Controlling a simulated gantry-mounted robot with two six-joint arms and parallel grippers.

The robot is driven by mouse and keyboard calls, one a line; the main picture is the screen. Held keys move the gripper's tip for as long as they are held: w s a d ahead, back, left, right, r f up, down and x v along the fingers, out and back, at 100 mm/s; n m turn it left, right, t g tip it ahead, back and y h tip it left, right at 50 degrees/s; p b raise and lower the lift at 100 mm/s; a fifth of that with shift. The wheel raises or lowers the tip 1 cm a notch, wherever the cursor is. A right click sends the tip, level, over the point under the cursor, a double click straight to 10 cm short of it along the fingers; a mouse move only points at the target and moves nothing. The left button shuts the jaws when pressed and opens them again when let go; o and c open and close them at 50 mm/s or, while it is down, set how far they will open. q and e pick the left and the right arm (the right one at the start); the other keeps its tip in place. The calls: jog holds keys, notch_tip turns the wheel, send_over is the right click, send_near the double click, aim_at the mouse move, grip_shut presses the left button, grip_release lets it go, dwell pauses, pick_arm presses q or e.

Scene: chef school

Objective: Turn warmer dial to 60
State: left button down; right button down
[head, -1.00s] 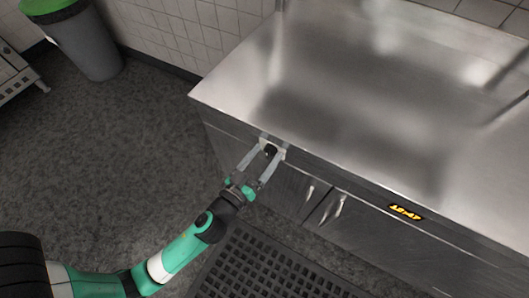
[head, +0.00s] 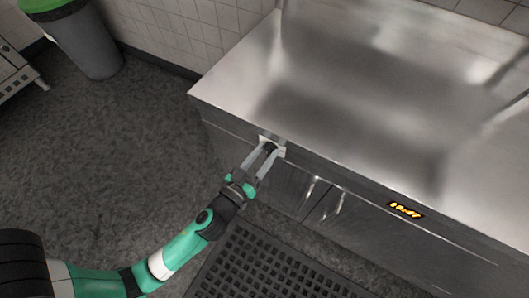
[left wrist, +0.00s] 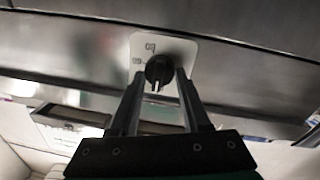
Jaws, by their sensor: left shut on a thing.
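The warmer dial (left wrist: 158,72) is a round black knob with a pale pointer mark, on a white plate (left wrist: 190,50) on the steel front panel. In the left wrist view the pointer is toward the bottom of the picture, and small markings at the plate's upper left are too blurred to read. In the head view the dial (head: 269,147) is partly hidden between the fingers. My left gripper (head: 267,152) is shut on the dial, one finger on each side; it also shows in the left wrist view (left wrist: 160,84). My right gripper is not in view.
The steel warmer counter (head: 225,85) has a wide top. An orange lit display (head: 405,209) is on its front, right of the dial. Cabinet handles (head: 335,205) stick out below. A black rubber mat (head: 270,268) lies on the floor. A grey bin (head: 88,40) stands far left.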

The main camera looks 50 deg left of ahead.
pick_arm(q)
jog(key=m+p, duration=0.1)
jog(key=m, duration=0.3)
jog(key=shift+d+r+m, duration=0.1)
jog(key=shift+r+m, duration=0.05)
jog(key=shift+m, duration=0.15)
jog(key=m+p, duration=0.1)
jog(key=m, duration=0.4)
jog(key=shift+w+d+g, duration=0.1)
jog(key=shift+g, duration=0.2)
jog(key=m+p, duration=0.1)
jog(key=m, duration=0.3)
jog(key=shift+d+y, duration=0.1)
jog(key=shift+y, duration=0.2)
jog(key=m, duration=0.2)
jog(key=m+p, duration=0.1)
jog(key=m, duration=0.2)
jog(key=shift+g+y, duration=0.3)
jog(key=shift+f, duration=0.2)
jog(key=shift+c, duration=1.8)
grip_release()
jog(key=shift+d, duration=0.1)
